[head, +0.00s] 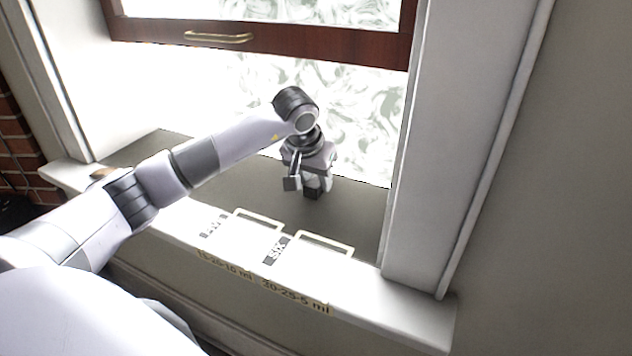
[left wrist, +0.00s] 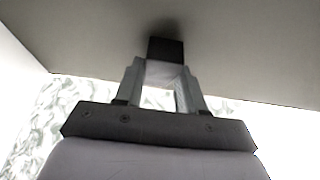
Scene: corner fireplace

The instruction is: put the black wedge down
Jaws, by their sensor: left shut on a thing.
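My left gripper (head: 313,184) points down over the grey window sill (head: 355,208), close to the glass. It is shut on the black wedge (head: 319,192), which shows only as a small dark block below the fingers. In the left wrist view the black wedge (left wrist: 166,48) sits at the fingertips of the left gripper (left wrist: 163,68), with the grey sill surface (left wrist: 90,30) beyond it. A soft shadow lies beside the wedge on the sill. I cannot tell whether the wedge touches the sill. My right gripper is not in view.
A raised wooden window sash (head: 330,42) with a brass handle (head: 218,38) hangs above. A white window frame post (head: 450,130) stands to the right. Two pale outlined rectangles (head: 325,243) with printed labels mark the front ledge. The sill around the gripper is clear.

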